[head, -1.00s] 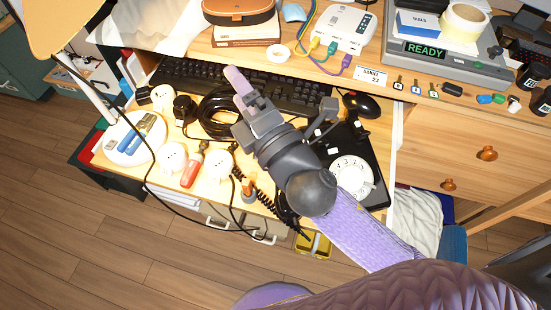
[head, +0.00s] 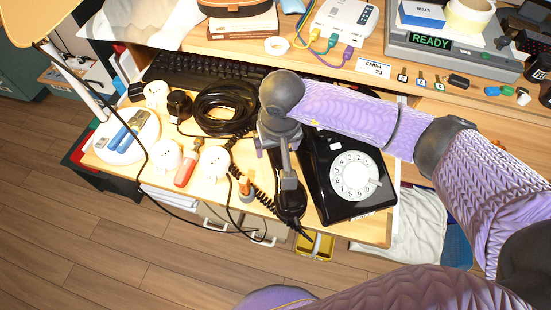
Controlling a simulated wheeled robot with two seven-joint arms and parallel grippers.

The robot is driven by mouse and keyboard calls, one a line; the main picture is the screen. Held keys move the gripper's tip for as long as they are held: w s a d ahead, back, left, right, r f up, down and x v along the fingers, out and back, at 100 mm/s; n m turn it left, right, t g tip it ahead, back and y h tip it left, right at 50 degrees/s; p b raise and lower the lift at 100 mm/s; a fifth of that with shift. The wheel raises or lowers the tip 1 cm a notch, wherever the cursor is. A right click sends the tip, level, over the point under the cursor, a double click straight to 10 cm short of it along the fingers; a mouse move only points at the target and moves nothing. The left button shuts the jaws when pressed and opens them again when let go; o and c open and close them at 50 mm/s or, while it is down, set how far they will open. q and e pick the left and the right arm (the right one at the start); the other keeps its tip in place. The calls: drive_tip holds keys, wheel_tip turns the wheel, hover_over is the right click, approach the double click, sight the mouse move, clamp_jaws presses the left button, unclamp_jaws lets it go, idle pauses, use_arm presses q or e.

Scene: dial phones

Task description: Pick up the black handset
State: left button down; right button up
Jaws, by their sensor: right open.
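The black handset (head: 291,209) lies on the desk pull-out at the left side of the black dial phone (head: 351,187). Its lower end shows, with the coiled cord (head: 257,192) beside it. My right gripper (head: 289,182) points down over the handset, and its fingers overlap it in the head view. The gripper's wrist hides the upper part of the handset. The jaws are open; whether they touch the handset cannot be told. My left gripper is not in view.
A coiled black cable (head: 224,107) and a keyboard (head: 205,74) lie behind. White sockets (head: 214,161) and a red-handled screwdriver (head: 185,170) lie to the left. A yellow container (head: 314,246) stands below the front edge. The desk top with a READY device (head: 437,42) rises behind.

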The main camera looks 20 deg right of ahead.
sight(276, 153)
wheel_tip(276, 153, down, 4)
drive_tip(key=shift+w+r+b, duration=0.1)
drive_tip(key=shift+r+b, duration=0.05)
drive_tip(key=shift+b, duration=0.5)
drive_tip(key=shift+r, duration=0.2)
clamp_jaws()
